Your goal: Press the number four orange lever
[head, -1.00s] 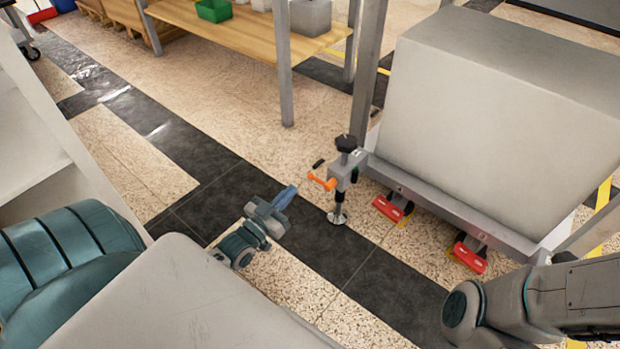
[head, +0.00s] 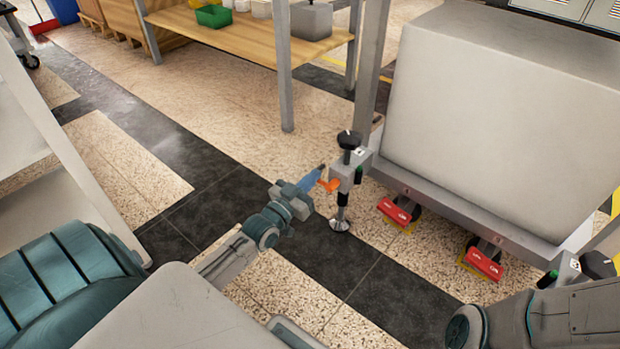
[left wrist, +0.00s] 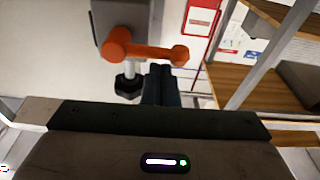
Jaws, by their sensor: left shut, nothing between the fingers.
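The orange lever (head: 328,184) sits on the left side of a grey clamp block (head: 346,176) with a black knob on top and a round foot on the floor. In the left wrist view the orange lever (left wrist: 145,52) lies across the top middle, just beyond my fingertips. My left gripper (head: 314,178) is shut and empty, right beside the lever; whether it touches cannot be told. In the left wrist view my shut fingers (left wrist: 167,80) point at the lever's free end. My right arm shows at lower right, but its gripper is out of view. No number four is readable.
A cart with a large grey box (head: 490,110) stands right of the clamp. Red pedals (head: 394,211) sit at its casters. A wooden bench (head: 235,35) with bins stands behind. A pale shelf frame (head: 45,150) is at left. Floor between is clear.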

